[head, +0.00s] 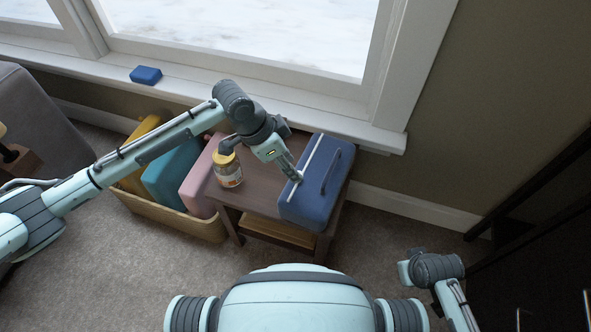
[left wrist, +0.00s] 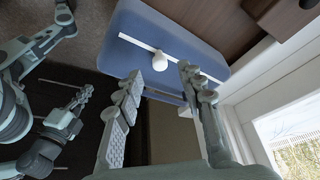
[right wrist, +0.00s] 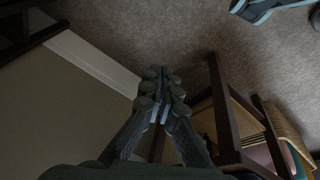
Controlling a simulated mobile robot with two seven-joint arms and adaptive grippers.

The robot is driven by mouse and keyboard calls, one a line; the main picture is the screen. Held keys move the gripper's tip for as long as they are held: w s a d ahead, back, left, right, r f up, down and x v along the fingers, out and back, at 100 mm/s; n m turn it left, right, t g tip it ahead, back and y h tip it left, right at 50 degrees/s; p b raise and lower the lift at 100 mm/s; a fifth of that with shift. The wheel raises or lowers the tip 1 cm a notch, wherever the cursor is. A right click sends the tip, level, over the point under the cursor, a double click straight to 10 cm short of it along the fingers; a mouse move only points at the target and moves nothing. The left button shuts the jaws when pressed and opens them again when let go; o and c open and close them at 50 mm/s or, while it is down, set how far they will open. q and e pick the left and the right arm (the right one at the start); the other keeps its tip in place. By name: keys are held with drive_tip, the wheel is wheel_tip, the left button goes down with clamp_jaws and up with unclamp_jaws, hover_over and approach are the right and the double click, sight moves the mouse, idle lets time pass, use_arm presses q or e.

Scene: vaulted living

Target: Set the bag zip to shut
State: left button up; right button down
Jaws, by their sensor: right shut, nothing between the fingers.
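The blue bag (head: 318,205) stands on a small dark wooden table, with a white zip track (head: 312,158) along its top. In the left wrist view the bag (left wrist: 135,22) shows the track (left wrist: 135,42) and a white rounded zip pull (left wrist: 160,61) partway along it. My left gripper (head: 296,176) is over the track in the head view. In its wrist view its fingers (left wrist: 162,80) are apart, with the pull just beyond the tips; I cannot tell whether they touch it. My right gripper (right wrist: 162,82) is shut and empty, away from the bag.
A jar with a yellow lid (head: 227,167) stands on the table (head: 255,190) left of the bag, below my left arm. A tan bin (head: 190,225) with colored panels is further left. A blue block (head: 146,75) lies on the windowsill. The wall and window are behind.

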use_arm(q)
drive_tip(key=shift+x, duration=1.9)
clamp_jaws()
